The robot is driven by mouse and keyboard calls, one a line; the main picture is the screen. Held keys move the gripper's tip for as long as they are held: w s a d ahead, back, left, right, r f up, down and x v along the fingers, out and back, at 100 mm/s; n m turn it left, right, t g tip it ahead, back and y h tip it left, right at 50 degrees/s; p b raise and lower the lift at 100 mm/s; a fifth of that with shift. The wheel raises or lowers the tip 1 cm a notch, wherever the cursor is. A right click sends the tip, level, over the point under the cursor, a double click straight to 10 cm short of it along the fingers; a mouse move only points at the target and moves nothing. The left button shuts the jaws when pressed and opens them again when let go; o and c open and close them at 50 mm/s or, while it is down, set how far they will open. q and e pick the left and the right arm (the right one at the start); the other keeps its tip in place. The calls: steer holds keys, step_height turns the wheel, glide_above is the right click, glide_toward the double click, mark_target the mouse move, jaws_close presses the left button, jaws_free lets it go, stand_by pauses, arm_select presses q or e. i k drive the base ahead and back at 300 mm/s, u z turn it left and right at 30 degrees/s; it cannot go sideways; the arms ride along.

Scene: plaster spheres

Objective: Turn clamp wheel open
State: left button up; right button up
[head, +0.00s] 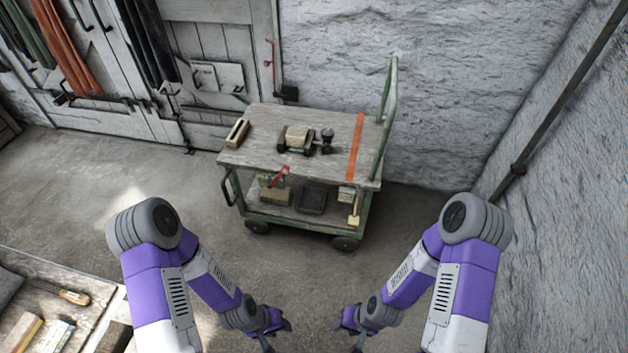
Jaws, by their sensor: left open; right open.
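A dark clamp (284,147) sits on the wooden top of a green wheeled cart, with a pale block (297,136) between its jaws. A dark round part (327,135) that looks like the clamp wheel is at its right end; its details are too small to tell. My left gripper (278,335) and my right gripper (350,338) are low in the head view, in front of the cart and well apart from the clamp. Both are open and look empty; their fingertips show only partly.
The cart top (255,150) also carries a slotted wooden block (237,132) and an orange strip (355,145). A green handle (388,105) rises at its right end. Several items lie on the lower shelf. A workbench (95,310) stands at lower left. Floor before the cart is clear.

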mark_target(327, 135)
steer(key=u, duration=0.85)
steer(key=i, duration=1.65)
steer(key=z, duration=0.6)
